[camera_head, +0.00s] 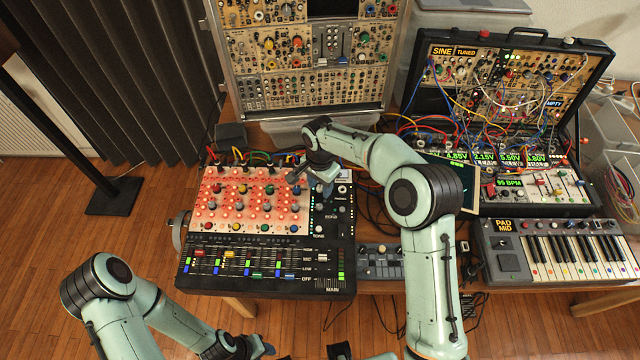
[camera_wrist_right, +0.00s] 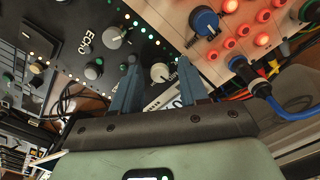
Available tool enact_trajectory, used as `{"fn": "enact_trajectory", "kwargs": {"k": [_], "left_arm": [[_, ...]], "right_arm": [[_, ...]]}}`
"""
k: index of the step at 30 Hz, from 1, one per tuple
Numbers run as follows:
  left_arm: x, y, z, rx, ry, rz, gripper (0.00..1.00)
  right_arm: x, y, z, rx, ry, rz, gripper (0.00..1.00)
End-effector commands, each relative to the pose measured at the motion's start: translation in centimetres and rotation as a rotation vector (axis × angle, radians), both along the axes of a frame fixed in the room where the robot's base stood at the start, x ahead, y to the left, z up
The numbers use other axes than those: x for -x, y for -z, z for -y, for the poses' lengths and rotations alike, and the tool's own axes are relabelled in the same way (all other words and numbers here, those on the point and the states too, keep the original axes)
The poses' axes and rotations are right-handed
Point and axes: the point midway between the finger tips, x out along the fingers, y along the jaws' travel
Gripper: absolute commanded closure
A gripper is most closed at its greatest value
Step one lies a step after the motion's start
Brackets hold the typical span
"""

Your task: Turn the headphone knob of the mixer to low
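The mixer (camera_head: 265,275) lies on the table with red-lit pads, knobs and faders. My right gripper (camera_head: 309,184) is over its upper right part, fingers pointing down. In the right wrist view a cream knob (camera_wrist_right: 160,72) sits between the open fingers of this gripper (camera_wrist_right: 158,66), with a gap visible on each side. I take it to be the headphone knob, but its label is not readable and its setting cannot be told. In the head view the gripper hides that spot. My left gripper (camera_head: 240,347) is low at the bottom edge, away from the mixer; its fingers are unclear.
A grey ECHO knob (camera_wrist_right: 113,37) and a blue knob (camera_wrist_right: 205,22) flank the spot. A blue cable plug (camera_wrist_right: 262,89) stands close by. A modular synth case (camera_head: 505,85), a small keyboard (camera_head: 505,262) and a tall synth rack (camera_head: 250,95) surround the mixer.

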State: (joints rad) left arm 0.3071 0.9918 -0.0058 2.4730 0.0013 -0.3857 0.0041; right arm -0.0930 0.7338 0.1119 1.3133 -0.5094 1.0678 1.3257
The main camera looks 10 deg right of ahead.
Motion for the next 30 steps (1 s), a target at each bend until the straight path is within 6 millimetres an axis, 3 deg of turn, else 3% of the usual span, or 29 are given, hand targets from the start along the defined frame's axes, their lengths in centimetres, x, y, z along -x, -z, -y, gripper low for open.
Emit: {"fn": "enact_trajectory", "kwargs": {"k": [1, 3, 4, 17, 30], "left_arm": [[0.0, 0.0, 0.0, 0.0, 0.0, 0.0, 0.57], [0.0, 0.0, 0.0, 0.0, 0.0, 0.0, 0.57], [0.0, 0.0, 0.0, 0.0, 0.0, 0.0, 0.57], [-0.2, -0.3, 0.0, 0.0, 0.0, 0.002, 0.57], [-1.2, -1.8, 0.0, -0.001, -0.001, 0.014, 0.57]], "right_arm": [[0.0, 0.0, 0.0, 0.0, 0.0, 0.0, 0.75], [0.0, 0.0, 0.0, 0.0, 0.0, 0.0, 0.97], [0.0, 0.0, 0.0, 0.0, 0.0, 0.0, 1.0], [0.0, -0.1, 0.0, 0.001, -0.068, 0.001, 1.0], [0.0, -0.2, 0.0, 0.002, -0.423, 0.0, 1.0]]}}
